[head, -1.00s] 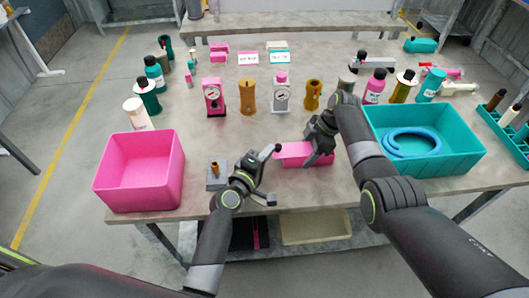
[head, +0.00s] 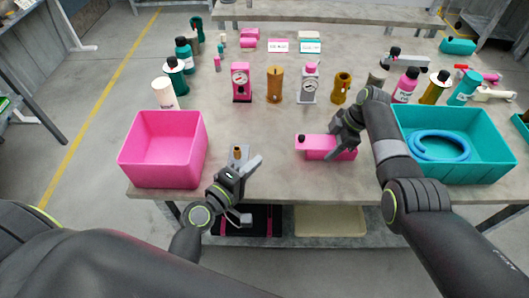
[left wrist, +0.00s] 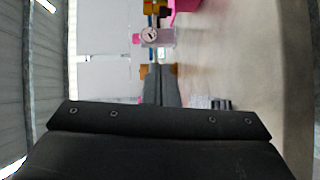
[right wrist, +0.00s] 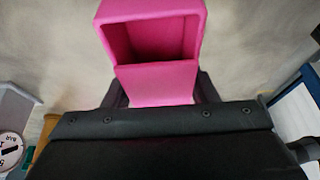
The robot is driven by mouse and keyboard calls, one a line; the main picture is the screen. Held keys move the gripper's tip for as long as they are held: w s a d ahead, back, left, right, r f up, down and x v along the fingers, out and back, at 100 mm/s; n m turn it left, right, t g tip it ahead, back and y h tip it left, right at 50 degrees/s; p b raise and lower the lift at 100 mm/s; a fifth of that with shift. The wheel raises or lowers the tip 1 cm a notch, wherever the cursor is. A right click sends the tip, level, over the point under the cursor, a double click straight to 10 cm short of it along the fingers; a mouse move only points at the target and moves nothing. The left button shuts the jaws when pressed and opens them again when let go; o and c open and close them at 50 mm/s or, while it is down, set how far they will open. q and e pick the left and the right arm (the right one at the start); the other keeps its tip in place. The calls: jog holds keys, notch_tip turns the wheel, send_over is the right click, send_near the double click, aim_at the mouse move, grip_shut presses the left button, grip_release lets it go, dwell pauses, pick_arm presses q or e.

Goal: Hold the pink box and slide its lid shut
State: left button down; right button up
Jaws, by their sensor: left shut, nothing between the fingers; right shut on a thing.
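The pink box (head: 332,154) is held just above the table's front part. A dark knob (head: 301,138) shows at its left end in the head view. My right gripper (head: 340,146) is shut on the box from the right. The right wrist view shows the box (right wrist: 155,80) between the fingers, with a hollow opening (right wrist: 150,40); I cannot tell how far the lid covers it. My left gripper (head: 255,160) is shut and empty, left of the box and apart from it. Its closed fingers (left wrist: 160,85) show in the left wrist view.
A large pink bin (head: 163,177) stands at the left and a teal bin (head: 462,168) with a blue hose (head: 438,145) at the right. A small block with a brass fitting (head: 238,151) is by my left gripper. Gauges and bottles stand farther back.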

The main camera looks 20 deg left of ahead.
pick_arm(q)
jog(key=shift+w+d+r+g+h, duration=0.3)
jog(key=shift+w+d+h, duration=0.1)
jog(key=shift+h, duration=0.3)
jog(key=w+d+r+n+g+h, duration=0.2)
jog(key=w+n+g+h, duration=0.15)
jog(key=g, duration=0.35)
jog(key=w+a+r+n+g+y, duration=0.2)
jog(key=w+a+r+n+g, duration=0.2)
jog(key=a+r+n+g, duration=0.15)
jog(key=n, duration=0.1)
send_near(299, 141)
jog(key=f, duration=0.2)
jog(key=shift+s+a+f+t+y, duration=0.25)
jog(key=shift+s+f, duration=0.15)
jog(key=d, duration=0.1)
jog(key=w+d, duration=0.1)
jog(key=d+f, duration=0.1)
jog(key=shift+w, duration=0.3)
jog(key=shift+w+d+f, duration=0.1)
jog(key=shift+w+d, duration=0.15)
jog(key=shift+d, duration=0.25)
